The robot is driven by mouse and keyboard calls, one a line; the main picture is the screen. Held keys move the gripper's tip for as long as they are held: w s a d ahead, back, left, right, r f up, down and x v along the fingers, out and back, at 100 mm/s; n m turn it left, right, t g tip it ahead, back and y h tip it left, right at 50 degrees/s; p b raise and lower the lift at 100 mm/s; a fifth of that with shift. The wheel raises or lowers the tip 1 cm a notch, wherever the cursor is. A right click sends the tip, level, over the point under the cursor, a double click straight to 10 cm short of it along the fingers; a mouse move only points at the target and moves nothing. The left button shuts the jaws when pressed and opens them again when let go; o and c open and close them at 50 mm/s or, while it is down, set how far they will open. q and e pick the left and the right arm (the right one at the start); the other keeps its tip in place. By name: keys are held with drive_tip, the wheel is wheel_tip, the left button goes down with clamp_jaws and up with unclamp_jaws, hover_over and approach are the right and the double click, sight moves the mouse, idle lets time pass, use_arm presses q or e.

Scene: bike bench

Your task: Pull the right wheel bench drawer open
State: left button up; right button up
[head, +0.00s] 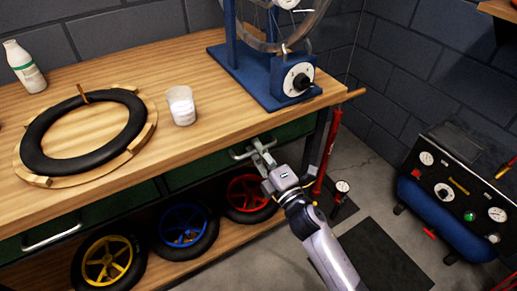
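The right wheel bench drawer (198,173) has a dark green front under the right part of the wooden bench top. Its front sits below the bench edge and looks closed. Its pale metal bar handle (238,155) is partly hidden by my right gripper. My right gripper (261,149) reaches in from the lower right, with its fingertips at the handle. I cannot tell whether the fingers are closed on the bar or only beside it. My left gripper is out of view.
The left drawer's handle (52,236) shows at lower left. Yellow (106,260), blue (183,227) and red (248,193) wheels sit on the lower shelf. A blue truing stand (262,75), white cup (181,106) and tyre (48,118) are on the bench. A compressor (440,215) stands right.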

clamp_jaws()
idle(0.3)
drive_tip(key=shift+d, duration=0.1)
